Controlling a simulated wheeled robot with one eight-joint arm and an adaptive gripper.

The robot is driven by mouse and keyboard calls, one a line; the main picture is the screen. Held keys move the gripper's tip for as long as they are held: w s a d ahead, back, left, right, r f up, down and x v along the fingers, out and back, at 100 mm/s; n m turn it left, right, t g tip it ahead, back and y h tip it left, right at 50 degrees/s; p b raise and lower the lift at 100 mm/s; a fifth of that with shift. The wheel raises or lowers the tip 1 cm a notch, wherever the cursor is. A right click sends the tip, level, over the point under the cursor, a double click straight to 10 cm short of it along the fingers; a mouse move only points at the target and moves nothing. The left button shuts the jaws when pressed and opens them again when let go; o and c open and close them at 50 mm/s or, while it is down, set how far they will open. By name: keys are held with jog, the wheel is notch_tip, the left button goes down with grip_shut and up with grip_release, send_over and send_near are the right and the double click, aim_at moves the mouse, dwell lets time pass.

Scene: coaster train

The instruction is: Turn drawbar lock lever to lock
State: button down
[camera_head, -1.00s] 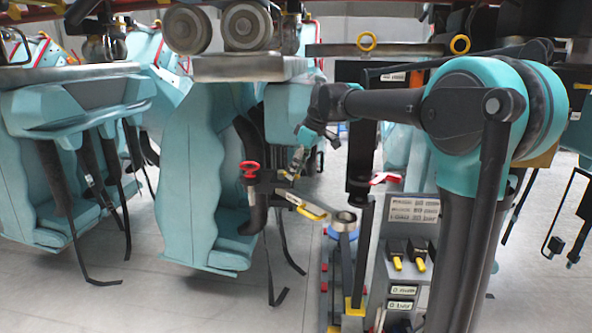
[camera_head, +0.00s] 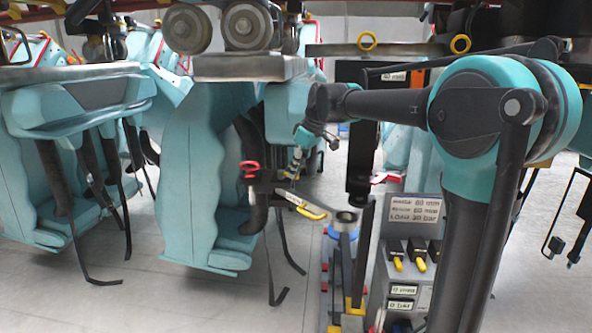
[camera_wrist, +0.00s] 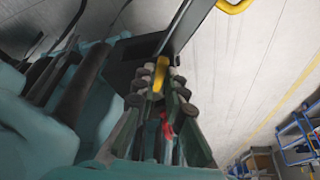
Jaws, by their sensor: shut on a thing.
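The drawbar assembly (camera_head: 270,185) is a dark bar in front of a teal seat in the head view. It has a red part (camera_head: 250,167) at its left end and a yellow handle loop (camera_head: 313,213) at its lower right. My gripper (camera_head: 290,177) reaches down to the bar between these two. In the wrist view my gripper (camera_wrist: 158,79) is shut on a short yellow lever, whose end (camera_wrist: 158,72) shows between the fingertips in front of a dark plate (camera_wrist: 130,62). The fingers hide the rest of the lever. A red piece (camera_wrist: 166,127) shows between the finger links.
Teal seats with hanging dark straps (camera_head: 275,245) stand left of and behind the bar. A grey control box (camera_head: 410,245) with yellow-tipped switches and a dark post (camera_head: 361,160) stand to the right. Metal rollers (camera_head: 220,27) hang above. Clear floor shows at the lower left.

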jog(key=m, duration=0.1)
jog(key=s+a+m+t, duration=0.1)
jog(key=m, duration=0.1)
jog(key=shift+s+h, duration=0.25)
jog(key=shift+h, duration=0.05)
jog(key=m, duration=0.1)
jog(key=a+m+h, duration=0.1)
jog(key=m, duration=0.1)
jog(key=shift+s+t, duration=0.35)
jog(key=shift+t, duration=0.05)
jog(key=m, duration=0.1)
jog(key=a+m, duration=0.1)
jog(key=m+h, duration=0.1)
jog(key=shift+s+a+t, duration=0.25)
jog(key=shift+a+t, duration=0.05)
jog(key=shift+s+a+m+h, duration=0.1)
jog(key=shift+a+m+h, duration=0.25)
jog(key=shift+m, duration=0.55)
jog(key=shift+a+m+h, duration=0.35)
jog(key=shift+m, duration=0.55)
jog(key=c, duration=1.6)
grip_release()
jog(key=shift+r, duration=0.1)
